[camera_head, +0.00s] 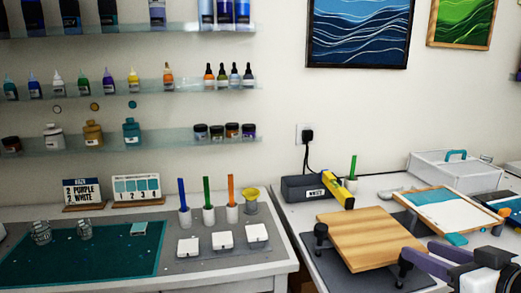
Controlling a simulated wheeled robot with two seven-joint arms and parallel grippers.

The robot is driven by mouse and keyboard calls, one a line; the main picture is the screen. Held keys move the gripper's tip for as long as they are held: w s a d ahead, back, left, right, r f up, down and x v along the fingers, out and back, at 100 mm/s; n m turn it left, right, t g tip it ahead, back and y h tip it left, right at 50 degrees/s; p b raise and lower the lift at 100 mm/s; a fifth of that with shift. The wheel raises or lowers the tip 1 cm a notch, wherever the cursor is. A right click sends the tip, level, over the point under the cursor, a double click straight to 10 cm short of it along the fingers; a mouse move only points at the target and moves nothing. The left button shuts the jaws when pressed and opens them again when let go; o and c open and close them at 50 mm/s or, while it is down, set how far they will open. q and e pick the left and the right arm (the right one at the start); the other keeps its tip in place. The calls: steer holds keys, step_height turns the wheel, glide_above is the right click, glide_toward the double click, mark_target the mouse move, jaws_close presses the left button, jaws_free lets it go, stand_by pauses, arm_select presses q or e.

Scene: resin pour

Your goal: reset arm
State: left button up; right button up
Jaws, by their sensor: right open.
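My right gripper (432,258) comes in at the lower right corner, with its dark wrist at the frame's edge. Its purple-grey fingers are open and nothing shows between them. They reach over the front right side of a wooden board (368,238), which rests on black supports above a dark mat. I cannot tell whether the fingers touch anything. My left gripper is not in view.
A framed panel (412,199) with a teal and white surface lies behind the gripper. On the left table are a teal mat (95,262), clear cups (41,232), white blocks (222,240) and coloured sticks in holders.

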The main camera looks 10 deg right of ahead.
steer(key=s+a+f+g, duration=0.1)
steer(key=s+f, duration=0.1)
steer(key=f, duration=1)
steer(key=s+a+f+g, duration=0.2)
steer(key=s+f, duration=0.1)
steer(key=f, duration=0.9)
steer(key=s+a+f+g, duration=0.1)
steer(key=s+a+f, duration=0.5)
steer(key=a+f, duration=0.1)
steer(key=s+a+f+n+g+y, duration=0.1)
steer(key=s+a+f, duration=0.4)
steer(key=a+f, duration=0.3)
steer(key=shift+s+a, duration=0.4)
steer(key=shift+a, duration=0.4)
steer(key=shift+f, duration=0.1)
